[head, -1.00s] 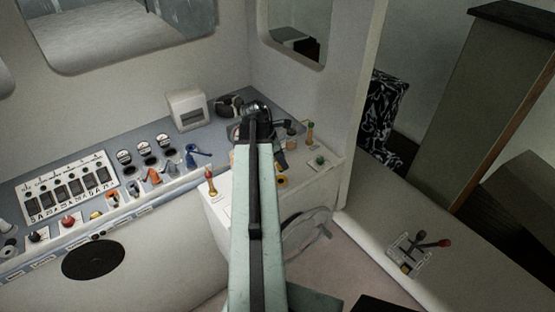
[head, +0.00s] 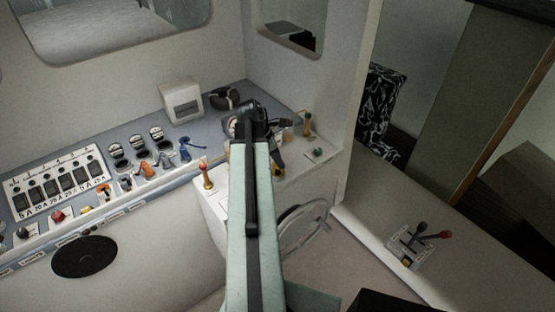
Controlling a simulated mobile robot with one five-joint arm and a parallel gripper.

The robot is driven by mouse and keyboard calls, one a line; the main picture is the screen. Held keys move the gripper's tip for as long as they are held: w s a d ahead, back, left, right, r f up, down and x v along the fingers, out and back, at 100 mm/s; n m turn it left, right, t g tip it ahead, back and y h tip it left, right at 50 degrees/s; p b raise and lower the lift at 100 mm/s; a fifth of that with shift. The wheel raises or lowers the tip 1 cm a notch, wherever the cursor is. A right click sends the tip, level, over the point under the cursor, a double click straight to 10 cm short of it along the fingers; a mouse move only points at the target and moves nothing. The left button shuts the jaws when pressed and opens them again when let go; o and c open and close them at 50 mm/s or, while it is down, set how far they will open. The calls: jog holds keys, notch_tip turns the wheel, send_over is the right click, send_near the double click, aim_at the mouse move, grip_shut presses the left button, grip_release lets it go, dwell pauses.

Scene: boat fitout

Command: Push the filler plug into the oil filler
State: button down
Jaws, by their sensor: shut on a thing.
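My gripper (head: 276,153) is at the far end of my arm, over the white box top at the end of the console. It is small, dark and partly hidden by my arm. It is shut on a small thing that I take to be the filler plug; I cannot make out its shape. A yellow part (head: 279,171) shows just below the jaws, at the place of the yellow ring on the box top, which looks like the oil filler. I cannot tell whether plug and filler touch.
A red-topped lever (head: 206,175) stands left of my arm, and another lever (head: 307,124) stands behind right. A green knob (head: 318,152) is close on the right. The wheel (head: 305,228) is below. Gauges and switches (head: 62,182) line the console left.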

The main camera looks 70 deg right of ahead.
jog(key=shift+f+b, duration=1.3)
jog(key=shift+f, duration=0.2)
jog(key=c, duration=0.9)
grip_release()
jog(key=shift+r, duration=0.15)
jog(key=p+v, duration=0.7)
jog(key=shift+w+a+r, duration=0.15)
jog(key=shift+w+r, duration=0.1)
jog(key=shift+r, duration=0.05)
jog(key=shift+f, duration=0.1)
